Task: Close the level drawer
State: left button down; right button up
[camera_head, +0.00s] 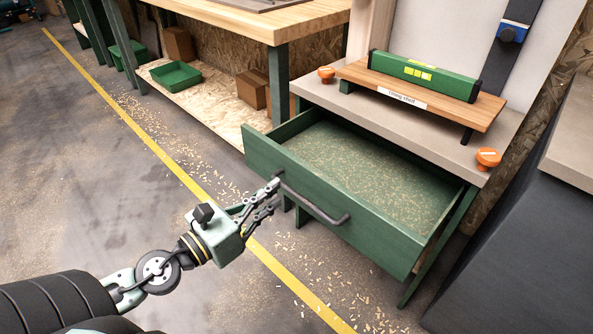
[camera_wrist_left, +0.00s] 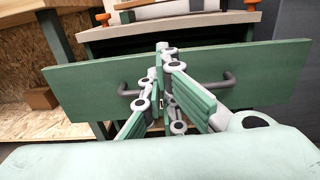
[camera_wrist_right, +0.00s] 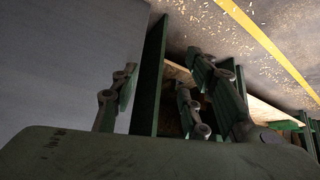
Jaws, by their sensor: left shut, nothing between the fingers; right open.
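The green drawer (camera_head: 330,205) is pulled out from under a pale-topped stand and is empty but for a sprinkle of shavings. A dark bar handle (camera_head: 316,205) runs along its front. The green spirit level (camera_head: 423,76) lies on a wooden board on the stand's top. My left gripper (camera_head: 274,189) is shut and empty, its tips at the left end of the handle; in the left wrist view the fingers (camera_wrist_left: 165,75) stand before the drawer front (camera_wrist_left: 70,85). I cannot tell whether they touch it. My right gripper (camera_wrist_right: 165,85) is open and empty, seen only in the right wrist view.
Two orange knobs sit on the stand's top, one at the left (camera_head: 326,74) and one at the right (camera_head: 487,158). A dark grey cabinet (camera_head: 530,230) stands at the right. A wooden workbench (camera_head: 265,22) stands behind left.

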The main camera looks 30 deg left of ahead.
aim_at(306, 168)
pick_arm(q)
jog(key=p+x, duration=0.3)
jog(key=x, duration=0.5)
jog(key=shift+w+f, duration=0.1)
pick_arm(e)
jog(key=s+d+f+g+h, duration=0.1)
jog(key=s+d+g, duration=0.1)
jog(key=s, duration=0.5)
jog(key=shift+s+g, duration=0.15)
jog(key=shift+g, duration=0.75)
jog(key=shift+d, duration=0.1)
pick_arm(q)
jog(key=shift+w, duration=0.1)
